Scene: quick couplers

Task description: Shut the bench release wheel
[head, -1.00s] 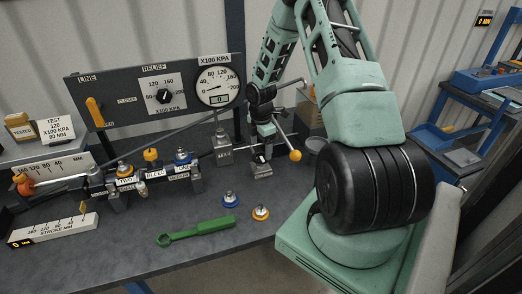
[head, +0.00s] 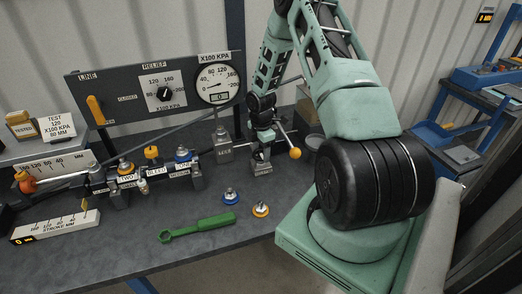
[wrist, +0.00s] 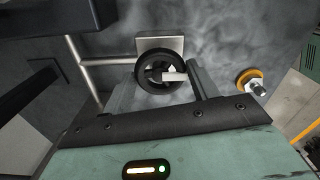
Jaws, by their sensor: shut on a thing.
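The bench release wheel is a small black spoked wheel (wrist: 165,72) with a white pointer at its hub, in front of a pale square plate in the wrist view. My gripper (wrist: 165,84) is shut on the wheel, with a finger on either side of it. In the head view my gripper (head: 262,137) points down at the bench's back right, over a small metal block (head: 261,166). The wheel is hidden or too small to make out there. A rod with an orange ball end (head: 295,153) sticks out just right of my gripper.
A panel (head: 125,98) with a line lever, relief knob and round gauge (head: 216,83) stands behind. Couplers (head: 126,168) line the bench left of my gripper.

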